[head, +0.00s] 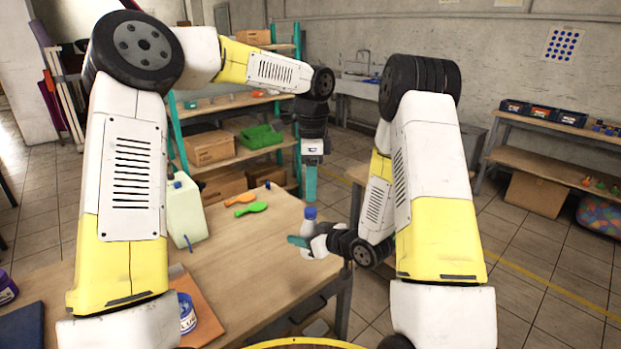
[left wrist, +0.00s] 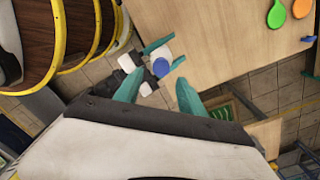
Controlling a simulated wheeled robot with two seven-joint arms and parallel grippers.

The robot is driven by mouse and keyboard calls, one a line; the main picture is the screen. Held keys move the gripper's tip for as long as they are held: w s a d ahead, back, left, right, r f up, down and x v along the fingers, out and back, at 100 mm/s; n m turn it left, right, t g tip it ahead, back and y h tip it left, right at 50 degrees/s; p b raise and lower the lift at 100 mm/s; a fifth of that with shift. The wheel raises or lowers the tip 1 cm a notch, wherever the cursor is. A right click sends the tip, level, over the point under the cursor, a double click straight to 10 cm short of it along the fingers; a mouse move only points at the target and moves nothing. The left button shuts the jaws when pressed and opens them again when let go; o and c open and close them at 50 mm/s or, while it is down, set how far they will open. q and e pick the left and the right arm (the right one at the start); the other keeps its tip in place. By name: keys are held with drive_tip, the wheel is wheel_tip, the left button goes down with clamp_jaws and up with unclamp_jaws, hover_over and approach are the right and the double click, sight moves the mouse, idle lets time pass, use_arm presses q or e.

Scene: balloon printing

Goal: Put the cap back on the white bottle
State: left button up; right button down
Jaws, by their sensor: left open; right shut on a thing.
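The white bottle (head: 308,226) is upright, held beyond the table's right edge. The blue cap (head: 310,213) sits on its top; I cannot tell whether it is screwed tight. It also shows in the left wrist view as a blue disc (left wrist: 161,67). My right gripper (head: 306,243) is shut on the white bottle, its teal fingers around the body. My left gripper (head: 310,186) points down just above the cap. In the left wrist view its two teal fingers (left wrist: 159,86) are apart with nothing between them, and the cap lies just beyond their tips.
The wooden table (head: 255,240) holds an orange balloon (head: 240,199), a green balloon (head: 251,209), a pale green jug (head: 186,212) and a blue-and-white tin (head: 186,312). A shelf with a green crate (head: 259,137) stands behind. The table's middle is clear.

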sight(311, 209)
use_arm(q)
drive_tip(key=n, duration=0.4)
drive_tip(key=shift+r+n, duration=0.25)
drive_tip(key=shift+n, duration=0.15)
drive_tip(key=n, duration=0.4)
drive_tip(key=shift+r+n, duration=0.2)
drive_tip(key=shift+n, duration=0.1)
drive_tip(key=n, duration=0.3)
drive_tip(key=shift+w+r+n, duration=0.1)
drive_tip(key=shift+r+n, duration=0.1)
drive_tip(key=shift+n, duration=0.2)
drive_tip(key=n, duration=0.3)
drive_tip(key=shift+r+n, duration=0.2)
drive_tip(key=shift+n, duration=0.1)
drive_tip(key=shift+f, duration=4.05)
